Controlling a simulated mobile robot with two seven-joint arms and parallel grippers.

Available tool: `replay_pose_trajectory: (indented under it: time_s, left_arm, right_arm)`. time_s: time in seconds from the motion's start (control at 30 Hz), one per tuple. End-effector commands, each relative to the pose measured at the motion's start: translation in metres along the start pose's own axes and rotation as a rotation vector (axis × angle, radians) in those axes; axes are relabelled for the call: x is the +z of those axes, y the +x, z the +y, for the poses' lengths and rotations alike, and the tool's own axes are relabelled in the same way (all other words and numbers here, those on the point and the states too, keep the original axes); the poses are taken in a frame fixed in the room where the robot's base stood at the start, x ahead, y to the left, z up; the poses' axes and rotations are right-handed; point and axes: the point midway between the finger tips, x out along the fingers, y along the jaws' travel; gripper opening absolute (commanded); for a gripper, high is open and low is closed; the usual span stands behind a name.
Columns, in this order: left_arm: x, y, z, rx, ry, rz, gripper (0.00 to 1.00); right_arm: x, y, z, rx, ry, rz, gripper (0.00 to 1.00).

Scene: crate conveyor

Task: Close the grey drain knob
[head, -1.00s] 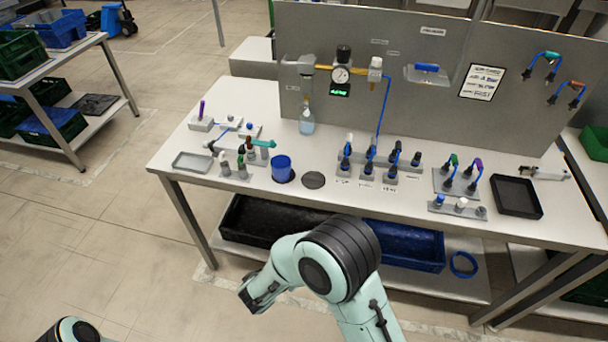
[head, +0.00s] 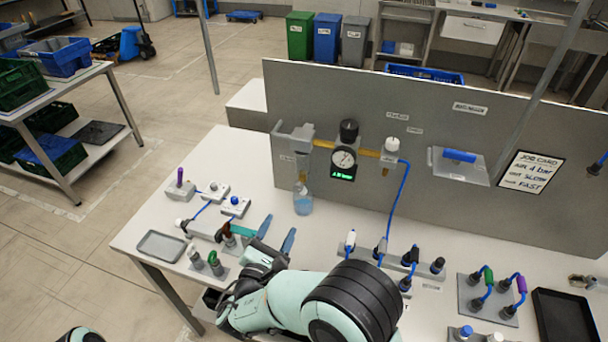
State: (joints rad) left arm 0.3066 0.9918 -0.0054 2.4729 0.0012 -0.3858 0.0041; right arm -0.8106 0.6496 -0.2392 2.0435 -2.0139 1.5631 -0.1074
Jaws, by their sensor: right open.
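The grey filter unit (head: 293,138) is fixed to the left end of the grey upright panel. A clear bottle (head: 303,203) with pale blue liquid stands on the table below it. No grey drain knob can be made out clearly; the small parts between the filter and the bottle are too small to tell apart. My left gripper is out of view; only a bit of my left arm shows at the bottom left.
A gauge (head: 344,158) and a white-capped valve (head: 391,148) sit right of the filter. Small fittings and a grey tray (head: 161,246) lie left of my right gripper. Blue-hosed fittings (head: 409,258) stand to the right. Table between bottle and left fittings is mostly clear.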

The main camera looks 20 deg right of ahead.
Motion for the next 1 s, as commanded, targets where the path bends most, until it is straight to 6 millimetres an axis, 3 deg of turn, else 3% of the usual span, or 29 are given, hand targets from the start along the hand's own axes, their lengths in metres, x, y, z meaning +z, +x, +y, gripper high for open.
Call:
replay_pose_trajectory:
  time_s: [0.27,0.7,1.0]
  left_arm:
    - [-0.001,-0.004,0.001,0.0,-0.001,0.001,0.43]
    - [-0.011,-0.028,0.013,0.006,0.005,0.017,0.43]
    - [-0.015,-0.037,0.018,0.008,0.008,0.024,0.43]
  right_arm:
    - [0.0,0.013,0.0,-0.002,0.0,-0.001,0.56]
    - [0.002,0.102,0.001,-0.002,0.0,-0.003,0.56]
    - [0.001,0.132,0.0,-0.001,0.0,0.0,0.56]
